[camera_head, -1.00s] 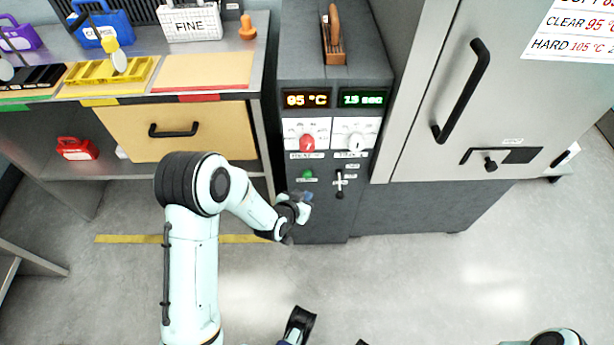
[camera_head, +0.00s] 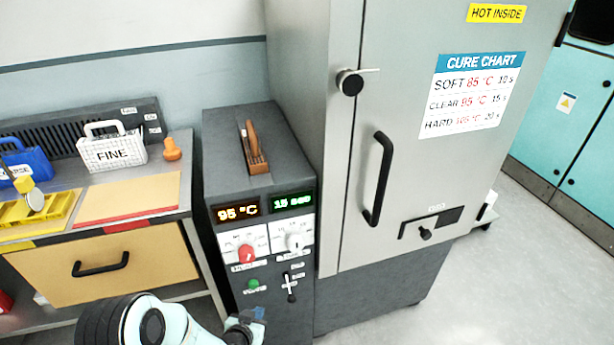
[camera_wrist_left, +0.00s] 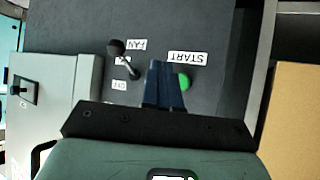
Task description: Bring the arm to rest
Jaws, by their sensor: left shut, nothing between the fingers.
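My left arm enters at the bottom left of the head view, and its gripper (camera_head: 256,318) is low in front of the dark control cabinet (camera_head: 230,300). In the left wrist view the two blue fingers (camera_wrist_left: 163,72) are together with nothing between them. They point at the panel close to the green start button (camera_wrist_left: 184,82), which they partly overlap in the picture. I cannot tell whether they touch it. A fan lever (camera_wrist_left: 124,58) is beside them. My right gripper is not in view.
The displays read 95 °C (camera_head: 237,212) and 15 sec (camera_head: 292,201), above a red knob (camera_head: 246,253) and a white knob (camera_head: 295,241). A tall grey oven with a black handle (camera_head: 378,180) stands at right. A bench with a drawer (camera_head: 110,268) is at left. Floor is clear at lower right.

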